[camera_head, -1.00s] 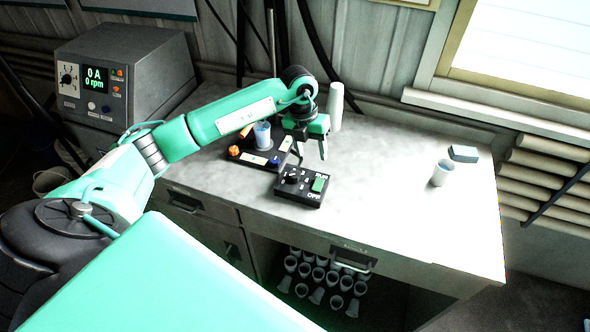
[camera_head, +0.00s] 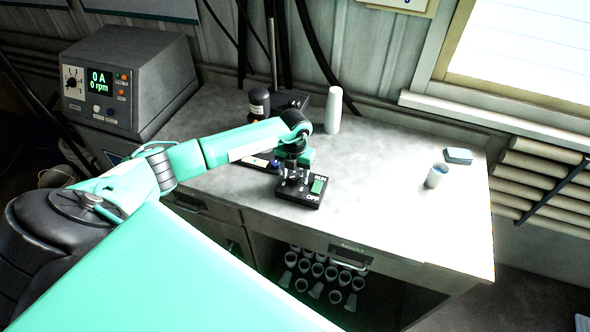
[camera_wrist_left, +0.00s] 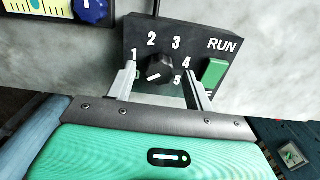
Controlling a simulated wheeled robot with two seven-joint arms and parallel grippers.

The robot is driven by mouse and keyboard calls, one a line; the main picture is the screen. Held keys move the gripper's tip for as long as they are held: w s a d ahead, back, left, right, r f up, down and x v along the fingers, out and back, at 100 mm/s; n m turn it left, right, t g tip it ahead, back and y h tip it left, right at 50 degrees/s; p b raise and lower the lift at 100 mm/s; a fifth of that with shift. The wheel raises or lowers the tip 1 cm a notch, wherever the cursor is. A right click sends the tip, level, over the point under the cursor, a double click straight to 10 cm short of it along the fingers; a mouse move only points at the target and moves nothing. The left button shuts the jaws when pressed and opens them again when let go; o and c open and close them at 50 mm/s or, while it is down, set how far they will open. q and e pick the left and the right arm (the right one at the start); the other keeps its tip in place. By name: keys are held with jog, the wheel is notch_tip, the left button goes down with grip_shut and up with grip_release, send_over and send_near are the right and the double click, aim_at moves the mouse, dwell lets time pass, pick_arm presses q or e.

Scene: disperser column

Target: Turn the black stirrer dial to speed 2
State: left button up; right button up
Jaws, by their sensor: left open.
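The black stirrer dial (camera_wrist_left: 160,70) sits on a black control box (camera_wrist_left: 215,45) with white numbers 1 to 5 around it. The white mark on the dial is on its lower left side in the left wrist view, below the 1. My left gripper (camera_wrist_left: 160,80) is open, with one finger on each side of the dial and gaps between. In the head view my left gripper (camera_head: 293,175) is over the box (camera_head: 312,196) and hides much of the dial. A green RUN switch (camera_wrist_left: 214,73) is right of the right finger. My right gripper is not in view.
A grey unit (camera_head: 125,80) reading 0 A and 0 rpm stands at the back left. A white cylinder (camera_head: 333,110) and dark bottle (camera_head: 259,103) stand behind the box. A cup (camera_head: 437,176) and blue block (camera_head: 458,156) are at right; the counter between is clear.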

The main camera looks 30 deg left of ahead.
pick_arm(q)
jog(key=shift+f, duration=0.45)
